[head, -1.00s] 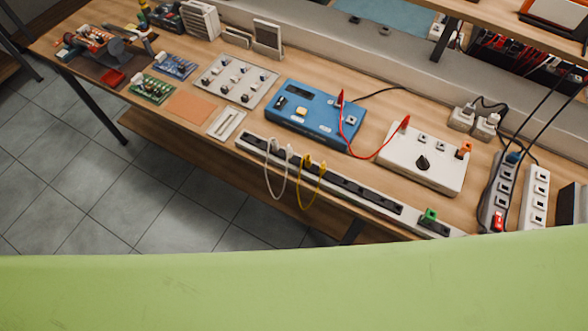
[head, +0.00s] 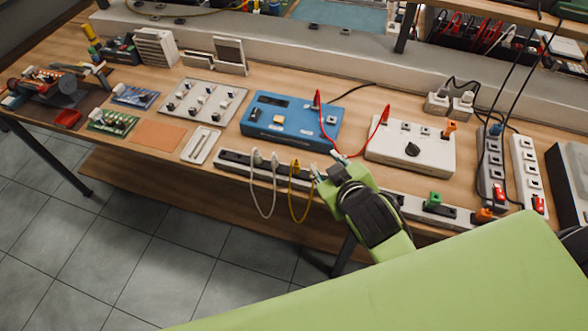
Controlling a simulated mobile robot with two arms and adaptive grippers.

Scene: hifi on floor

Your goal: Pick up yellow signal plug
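The yellow signal plug (head: 295,163) stands in the long strip at the table's front edge, with its yellow cable (head: 292,201) hanging in a loop below the edge. My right gripper (head: 326,164) reaches in from the lower right, over the strip and just right of the yellow plug. Its two fingertips are apart and nothing shows between them. The plug is clear of the fingers in the picture; the exact gap in depth is hard to tell. My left gripper is not in view.
White plugs (head: 258,158) with a hanging white cable stand left of the yellow one. Behind are a blue device (head: 290,122) and a white box (head: 411,150), joined by a red cable (head: 327,138). A green plug (head: 433,199) stands to the right.

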